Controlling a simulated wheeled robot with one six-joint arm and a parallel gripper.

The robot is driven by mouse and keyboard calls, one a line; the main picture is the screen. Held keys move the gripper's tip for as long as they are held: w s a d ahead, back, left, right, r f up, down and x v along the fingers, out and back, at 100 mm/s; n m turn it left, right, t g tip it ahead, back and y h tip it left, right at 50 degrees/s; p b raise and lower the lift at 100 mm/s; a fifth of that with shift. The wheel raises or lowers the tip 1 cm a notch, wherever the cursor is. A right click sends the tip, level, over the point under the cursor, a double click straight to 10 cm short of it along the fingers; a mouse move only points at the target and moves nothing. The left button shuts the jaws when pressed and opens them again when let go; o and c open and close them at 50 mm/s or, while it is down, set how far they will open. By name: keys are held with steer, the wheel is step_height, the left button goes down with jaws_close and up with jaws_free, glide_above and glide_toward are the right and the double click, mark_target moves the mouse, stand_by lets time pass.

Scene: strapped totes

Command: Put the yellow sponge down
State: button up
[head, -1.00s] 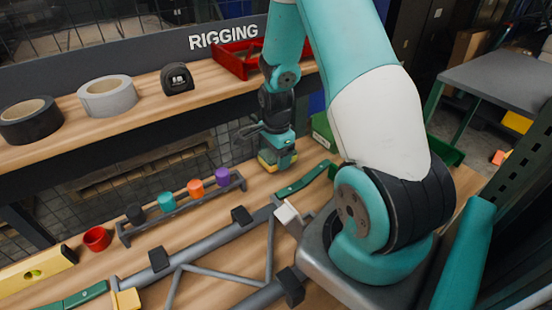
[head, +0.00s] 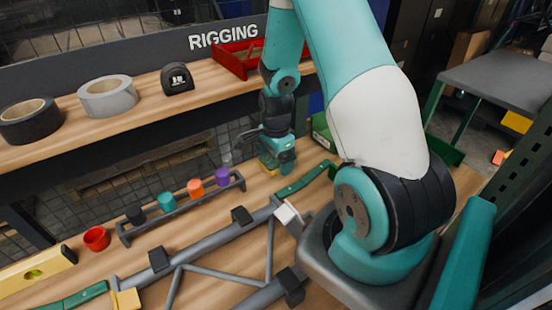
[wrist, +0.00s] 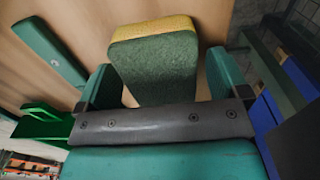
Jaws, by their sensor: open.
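The yellow sponge (wrist: 155,28) has a dark green scouring side facing the wrist camera. It stands against the wooden bench surface, between the two teal fingers of my gripper (wrist: 161,72). The jaws are open, with a narrow gap visible at the right finger; the left contact is harder to tell. In the head view my gripper (head: 278,163) is low over the bench, behind the grey tube frame. A little yellow of the sponge shows at its lower edge, and the rest is hidden by the gripper.
A rack with several coloured pegs (head: 182,208) stands left of my gripper. A green-handled tool (head: 302,180) lies to its right, near a green bin (head: 322,132). The shelf (head: 130,117) with tape rolls is behind. A grey tube frame (head: 205,245) crosses the front.

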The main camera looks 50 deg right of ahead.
step_height(320, 180, up, 12)
steer(key=s+a+r+n+y, duration=0.1)
steer(key=a+r+n, duration=0.25)
steer(key=a, duration=0.25)
steer(key=a+r+n+t, duration=0.1)
steer(key=a+r+n, duration=0.1)
steer(key=a+n, duration=0.35)
steer(key=s+a+r+n+y, duration=0.1)
steer(key=a+r+n, duration=0.25)
steer(key=a, duration=0.35)
steer(key=s+a+r+n+y, duration=0.1)
steer(key=s+a+r+n, duration=0.1)
steer(key=s+a+n, duration=0.4)
steer(key=s+a+r+n+g+y, duration=0.1)
steer(key=s+a+r+n, duration=0.1)
steer(key=s+a+n, duration=0.4)
steer(key=s+n, duration=0.1)
steer(key=n, duration=0.2)
steer(key=shift+a+r, duration=0.15)
steer(key=shift+r, duration=0.1)
steer(key=shift+s+r+n, duration=0.1)
steer(key=shift+n, duration=0.15)
steer(key=shift+r+p, duration=0.55)
steer(key=shift+p, duration=0.1)
